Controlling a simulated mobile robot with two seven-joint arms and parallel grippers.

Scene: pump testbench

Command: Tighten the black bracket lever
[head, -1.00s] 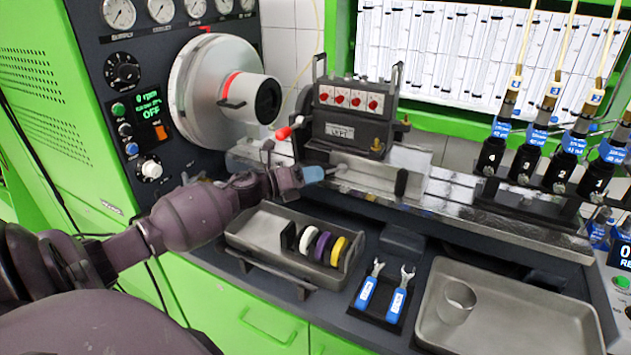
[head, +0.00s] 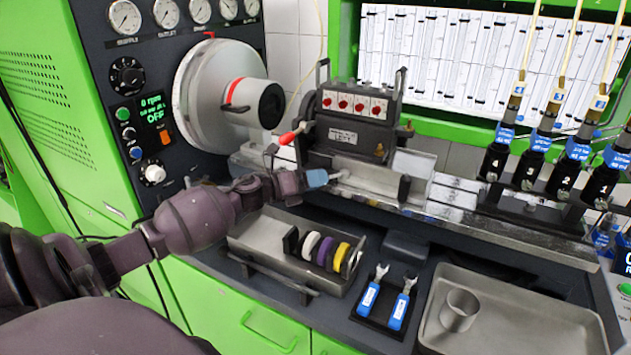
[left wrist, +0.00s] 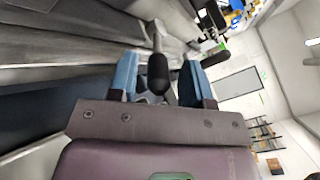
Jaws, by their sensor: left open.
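The black bracket lever (left wrist: 157,72) shows in the left wrist view as a thin metal rod ending in a rounded black grip. My left gripper (left wrist: 156,80) is open, with one blue finger on each side of the grip. Gaps show between the grip and both fingers. In the head view my left gripper (head: 318,178) is at the front of the bench rail, below the black pump block (head: 352,125). The lever cannot be clearly made out there. My right gripper is not in view.
A red-tipped lever (head: 290,137) sticks out just above my left gripper. A tray with coloured rings (head: 270,245) lies below it. Two blue-handled wrenches (head: 385,297) and a metal tray (head: 530,325) with a cup (head: 459,310) are to the right.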

